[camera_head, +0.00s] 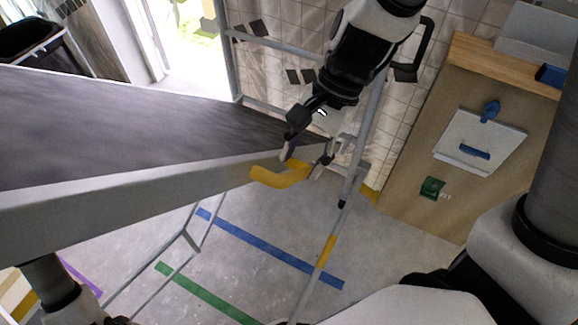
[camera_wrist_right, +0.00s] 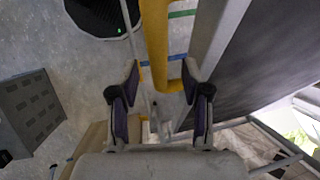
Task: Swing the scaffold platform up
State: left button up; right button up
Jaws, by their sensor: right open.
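The scaffold platform (camera_head: 130,130) is a large dark panel with a grey edge frame, filling the left of the head view. A yellow handle (camera_head: 278,178) sticks out from its near right edge. My right gripper (camera_head: 305,163) is open at this handle. In the right wrist view, the yellow handle (camera_wrist_right: 156,45) runs up between the spread fingers, and the dark platform (camera_wrist_right: 265,65) lies to the right. I cannot tell whether either finger touches the handle. Part of my left arm shows at the lower left of the head view, but its gripper does not.
Grey scaffold posts (camera_head: 368,125) stand close beside my right gripper. A wooden cabinet (camera_head: 470,140) with a white panel stands at the right. The concrete floor (camera_head: 265,235) has blue and green tape and is open below the platform. A grey ribbed box (camera_wrist_right: 32,110) shows in the wrist view.

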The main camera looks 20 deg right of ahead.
aim_at(297, 171)
jog(key=x, duration=0.4)
jog(key=shift+s+b, duration=0.35)
jog(key=shift+b, duration=0.05)
jog(key=shift+w+a, duration=0.25)
jog(key=shift+w, duration=0.15)
jog(key=shift+s+d, duration=0.1)
jog(key=shift+d, duration=0.05)
jog(key=shift+c, duration=0.3)
jog(key=shift+s+d, duration=0.15)
jog(key=c, duration=0.6)
jog(key=shift+s, duration=0.1)
grip_shut()
jog(key=shift+w+r+p, duration=0.2)
jog(key=shift+r+p, duration=0.1)
jog(key=shift+p, duration=0.15)
jog(key=w+d+r+g+y+p, duration=0.1)
jog(key=w+d+r+y+p, duration=0.1)
jog(key=w+d+r+p, duration=0.4)
jog(key=w+d+r+g+y+p, duration=0.2)
jog(key=w+d+r+p, duration=0.4)
jog(key=w+d+r, duration=0.5)
jog(key=w+d, duration=0.1)
jog(key=d, duration=0.5)
jog(key=shift+y, duration=0.4)
jog(key=o, duration=0.7)
grip_release()
jog(key=shift+w+d, duration=0.1)
jog(key=shift+c, duration=0.2)
